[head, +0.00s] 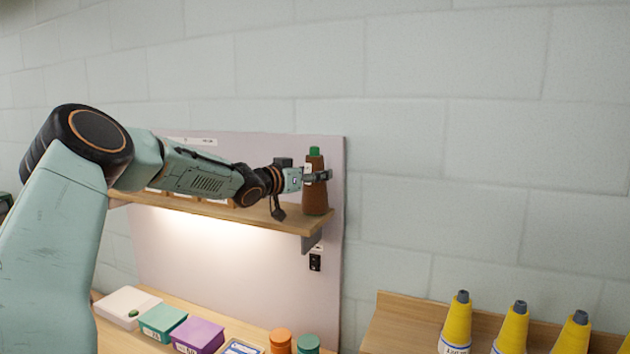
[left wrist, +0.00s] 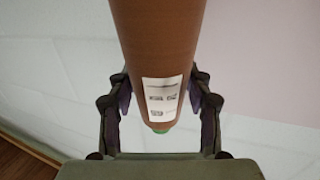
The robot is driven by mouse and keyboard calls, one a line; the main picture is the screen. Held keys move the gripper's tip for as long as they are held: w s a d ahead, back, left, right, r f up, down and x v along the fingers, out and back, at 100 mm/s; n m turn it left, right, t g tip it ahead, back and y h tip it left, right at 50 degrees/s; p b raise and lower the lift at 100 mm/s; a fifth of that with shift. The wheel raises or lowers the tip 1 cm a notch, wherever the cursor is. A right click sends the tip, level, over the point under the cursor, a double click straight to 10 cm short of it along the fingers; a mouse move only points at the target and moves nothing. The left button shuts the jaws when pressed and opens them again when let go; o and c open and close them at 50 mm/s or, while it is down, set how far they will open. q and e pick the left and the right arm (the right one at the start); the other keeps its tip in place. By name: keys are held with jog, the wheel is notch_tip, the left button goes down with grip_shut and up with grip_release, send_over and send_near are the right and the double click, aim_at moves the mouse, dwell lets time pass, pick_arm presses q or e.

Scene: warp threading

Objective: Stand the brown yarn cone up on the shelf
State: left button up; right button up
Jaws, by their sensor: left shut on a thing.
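The brown yarn cone (head: 315,198) with a green tip is upright at the right end of the wooden shelf (head: 270,220). Its base is at the shelf's surface; I cannot tell for sure whether it touches. My left gripper (head: 318,176) reaches in from the left and is shut around the cone's upper part. In the left wrist view the cone (left wrist: 158,45) fills the middle, with a white label and the green tip low in the picture. The left gripper's fingers (left wrist: 160,105) lie on both sides of it. My right gripper is not in view.
Below the shelf is a bench with a white box (head: 127,306), a teal box (head: 163,321), a purple box (head: 198,335), and orange (head: 281,341) and green (head: 308,344) round items. Several yellow cones (head: 457,322) stand at the lower right. The wall right of the shelf is bare.

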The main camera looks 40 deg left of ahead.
pick_arm(q)
jog(key=shift+a+f, duration=0.2)
jog(key=shift+f, duration=0.35)
jog(key=shift+s+d+r, duration=0.15)
jog(key=shift+s, duration=0.1)
jog(key=o, duration=1.1)
jog(key=shift+w, duration=0.1)
jog(key=shift+c, duration=0.2)
jog(key=o, duration=0.4)
jog(key=shift+w+f, duration=0.2)
jog(key=shift+f, duration=0.05)
jog(key=shift+c, duration=0.2)
jog(key=shift+s, duration=0.1)
jog(key=shift+r, duration=0.1)
